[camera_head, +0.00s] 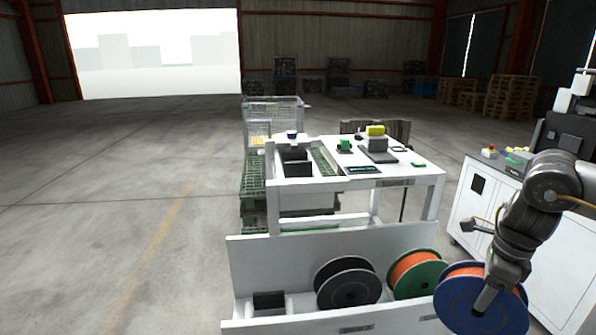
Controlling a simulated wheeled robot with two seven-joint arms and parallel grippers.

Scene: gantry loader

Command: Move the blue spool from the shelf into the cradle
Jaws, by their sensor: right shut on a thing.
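The blue spool (455,308), with blue flanges and orange winding, is at the lower right, at the right end of the white shelf (300,252). My right gripper (484,306) reaches down from the right and is shut on the spool near its middle. I cannot tell whether the spool still touches the shelf. Dark block-like holders (297,168) stand at the left of the white table behind the shelf; I cannot tell whether they are the cradle. My left gripper is not in view.
A green spool (432,268) and a black spool (347,285) sit on the shelf left of the blue one. A small black block (268,301) is at its left end. A white cabinet (480,208) stands at right. Open floor lies left.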

